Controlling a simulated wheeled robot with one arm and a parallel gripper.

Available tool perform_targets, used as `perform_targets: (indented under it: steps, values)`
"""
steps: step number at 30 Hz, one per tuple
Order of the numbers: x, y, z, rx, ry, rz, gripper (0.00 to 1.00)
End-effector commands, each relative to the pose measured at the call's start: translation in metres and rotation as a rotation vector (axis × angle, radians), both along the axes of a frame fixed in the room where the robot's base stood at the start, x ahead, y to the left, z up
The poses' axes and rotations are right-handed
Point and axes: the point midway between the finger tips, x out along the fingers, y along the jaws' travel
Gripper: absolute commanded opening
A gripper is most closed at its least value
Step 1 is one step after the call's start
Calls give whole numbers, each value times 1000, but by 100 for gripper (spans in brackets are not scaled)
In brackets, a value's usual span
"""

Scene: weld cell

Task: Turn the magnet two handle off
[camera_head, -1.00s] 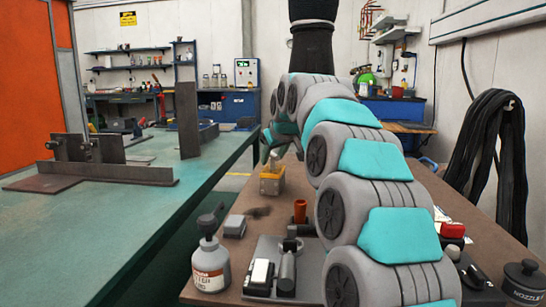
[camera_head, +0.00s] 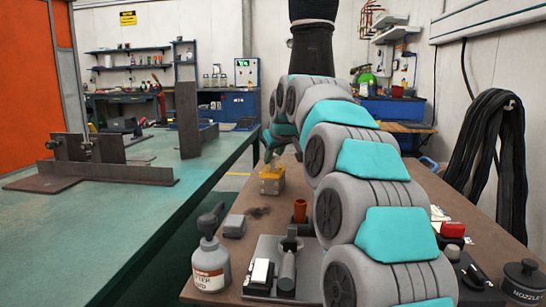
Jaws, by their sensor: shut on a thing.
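My gripper (camera_head: 270,160) is at the far end of my arm, pointing down right over the block. It is shut on the magnet's handle at the top of the block. The handle is mostly hidden by the fingers, and its angle is too small to make out.
The green welding table (camera_head: 100,235) with upright metal plates lies left, across a gap.

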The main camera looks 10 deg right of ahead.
Motion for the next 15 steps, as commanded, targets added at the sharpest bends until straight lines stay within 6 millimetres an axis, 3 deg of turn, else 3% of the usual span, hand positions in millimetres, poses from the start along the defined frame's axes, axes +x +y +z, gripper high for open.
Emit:
perform_targets:
  steps: [15]
  values:
    - [0, -1, 0, -6, -2, -138, 0]
